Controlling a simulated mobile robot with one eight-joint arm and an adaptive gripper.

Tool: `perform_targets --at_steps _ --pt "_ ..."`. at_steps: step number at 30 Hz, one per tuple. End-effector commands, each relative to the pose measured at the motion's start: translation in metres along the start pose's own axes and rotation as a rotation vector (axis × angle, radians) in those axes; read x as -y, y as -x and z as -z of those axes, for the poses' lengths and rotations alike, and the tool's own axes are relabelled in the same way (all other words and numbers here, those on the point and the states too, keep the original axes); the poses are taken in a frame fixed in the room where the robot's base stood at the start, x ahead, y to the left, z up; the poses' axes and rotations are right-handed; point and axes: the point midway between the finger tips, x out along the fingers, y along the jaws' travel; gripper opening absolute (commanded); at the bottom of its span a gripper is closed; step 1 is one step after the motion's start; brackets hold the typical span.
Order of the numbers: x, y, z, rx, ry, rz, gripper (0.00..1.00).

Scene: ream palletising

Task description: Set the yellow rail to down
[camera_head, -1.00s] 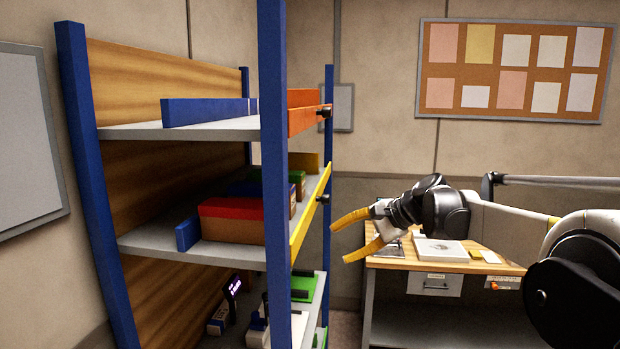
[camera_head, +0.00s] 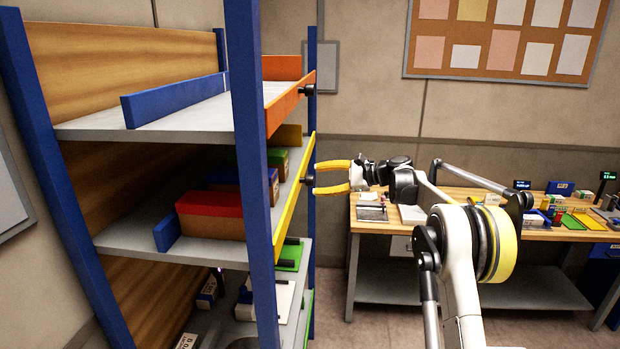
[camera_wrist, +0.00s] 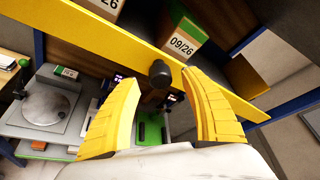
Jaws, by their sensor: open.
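The yellow rail (camera_head: 291,205) runs along the open side of the middle shelf of the blue-posted rack. It stands raised along the shelf edge, in front of the boxes. A black knob (camera_head: 308,181) sticks out from it near its far end. My gripper (camera_head: 317,177) has yellow fingers spread apart, one on each side of the knob. In the wrist view the rail (camera_wrist: 115,40) crosses diagonally, and the knob (camera_wrist: 160,73) sits between the tips of my open gripper (camera_wrist: 163,85). Whether a finger touches the knob or rail cannot be told.
An orange rail (camera_head: 291,100) fronts the top shelf. Red-topped (camera_head: 210,215), blue and green boxes stand on the middle shelf. A blue post (camera_head: 248,150) hides part of the rack. A workbench (camera_head: 440,200) with several items stands behind my arm.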

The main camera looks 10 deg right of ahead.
Motion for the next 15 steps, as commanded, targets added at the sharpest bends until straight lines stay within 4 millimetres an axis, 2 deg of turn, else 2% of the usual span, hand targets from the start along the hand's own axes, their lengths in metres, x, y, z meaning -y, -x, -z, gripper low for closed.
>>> perform_targets --at_steps 1,6,15 --pt "0.001 -0.009 -0.002 0.001 0.001 -0.001 0.54" --pt "0.001 -0.028 -0.001 0.000 0.001 0.000 0.54" --pt "0.000 -0.034 0.000 -0.001 0.001 0.000 0.54"
